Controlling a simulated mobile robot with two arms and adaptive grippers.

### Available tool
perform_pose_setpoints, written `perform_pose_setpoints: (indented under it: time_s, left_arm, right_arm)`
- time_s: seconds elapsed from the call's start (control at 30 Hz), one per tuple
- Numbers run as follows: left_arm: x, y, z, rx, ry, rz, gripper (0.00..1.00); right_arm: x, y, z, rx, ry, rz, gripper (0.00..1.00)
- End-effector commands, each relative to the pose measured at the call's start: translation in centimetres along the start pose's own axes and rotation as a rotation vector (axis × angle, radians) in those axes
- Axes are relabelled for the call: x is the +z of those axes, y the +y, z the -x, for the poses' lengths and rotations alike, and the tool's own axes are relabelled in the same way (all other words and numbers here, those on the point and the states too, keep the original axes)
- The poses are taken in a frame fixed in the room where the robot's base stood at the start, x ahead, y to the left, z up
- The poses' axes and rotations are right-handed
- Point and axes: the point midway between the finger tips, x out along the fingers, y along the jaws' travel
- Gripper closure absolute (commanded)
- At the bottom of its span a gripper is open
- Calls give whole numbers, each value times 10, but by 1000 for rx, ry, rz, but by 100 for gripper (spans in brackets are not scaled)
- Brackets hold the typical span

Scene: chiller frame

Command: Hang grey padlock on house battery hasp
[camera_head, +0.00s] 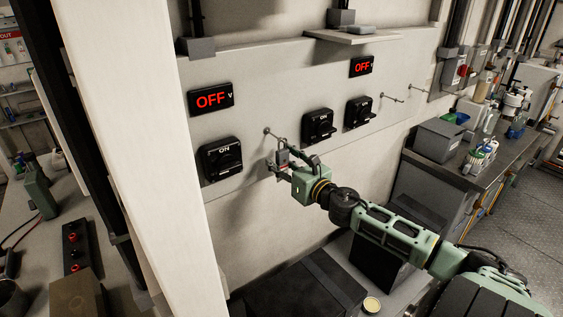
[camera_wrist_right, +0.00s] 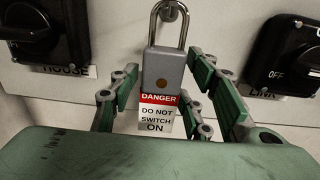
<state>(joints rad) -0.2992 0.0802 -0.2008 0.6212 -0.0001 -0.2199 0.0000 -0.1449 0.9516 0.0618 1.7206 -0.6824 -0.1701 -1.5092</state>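The grey padlock (camera_wrist_right: 163,72) is upright in the right wrist view, shackle up, with a red and white DANGER tag (camera_wrist_right: 157,112) below. Its shackle is at a wall peg (camera_wrist_right: 171,12); I cannot tell whether it hangs there. In the head view the padlock (camera_head: 283,157) is small below the peg (camera_head: 267,131). My right gripper (camera_head: 278,166) is at the padlock; in the wrist view its green fingers (camera_wrist_right: 163,88) are spread around it with visible gaps. The black house battery switch (camera_wrist_right: 45,34), labelled HOUSE, also shows in the head view (camera_head: 221,159). Its hasp cannot be made out. My left gripper is out of view.
Two more black switches (camera_head: 318,126) (camera_head: 359,112) are right of the peg, with empty pegs (camera_head: 391,98) farther right. Red OFF displays (camera_head: 211,99) are above. A white post (camera_head: 135,130) stands at left. A cluttered bench (camera_head: 490,150) is at right.

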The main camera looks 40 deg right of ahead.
Motion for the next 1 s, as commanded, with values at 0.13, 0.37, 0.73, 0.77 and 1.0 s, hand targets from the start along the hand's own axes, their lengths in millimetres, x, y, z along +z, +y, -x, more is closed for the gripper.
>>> perform_pose_setpoints:
  time_s: [0.13, 0.37, 0.73, 0.77, 1.0]
  left_arm:
    - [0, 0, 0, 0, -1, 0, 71]
    - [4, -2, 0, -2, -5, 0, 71]
    - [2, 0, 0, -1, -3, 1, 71]
    - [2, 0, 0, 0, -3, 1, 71]
    - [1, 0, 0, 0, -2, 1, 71]
  right_arm:
    - [0, 0, 0, 0, 0, 0, 46]
    - [-1, 0, 0, 0, 2, -1, 46]
    - [-3, 0, 34, 1, 5, 0, 46]
    - [-3, 1, 38, 0, 5, -2, 46]
    - [-3, 0, 78, 0, 4, -3, 46]
